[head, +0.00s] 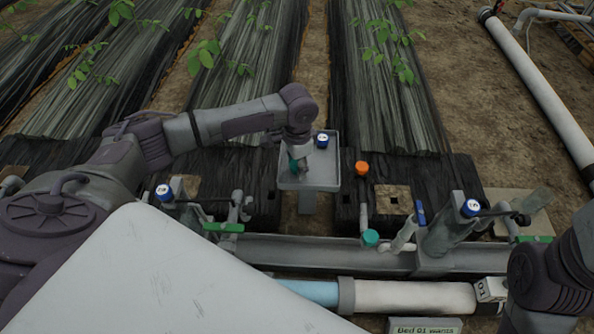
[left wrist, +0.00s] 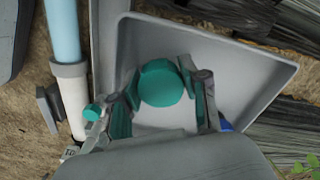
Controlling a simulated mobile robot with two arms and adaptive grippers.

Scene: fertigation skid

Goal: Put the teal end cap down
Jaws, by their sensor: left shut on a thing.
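The teal end cap (left wrist: 162,83) is round and sits between the two fingers of my left gripper (left wrist: 164,88) in the left wrist view. The gripper is shut on it. In the head view my left gripper (head: 298,167) points down inside the outline of a light grey tray (head: 322,184), which also fills the middle of the left wrist view (left wrist: 262,72). I cannot tell whether the cap touches the tray floor. In the head view the fingers largely hide the cap. My right gripper is out of view.
A blue cap (head: 322,140) is at the tray's far right, close to my left gripper. An orange cap (head: 361,168) and another teal cap (head: 370,238) top pipes to the right. Blue-topped fittings (head: 164,192) (head: 470,208) stand along the grey channel (head: 330,254).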

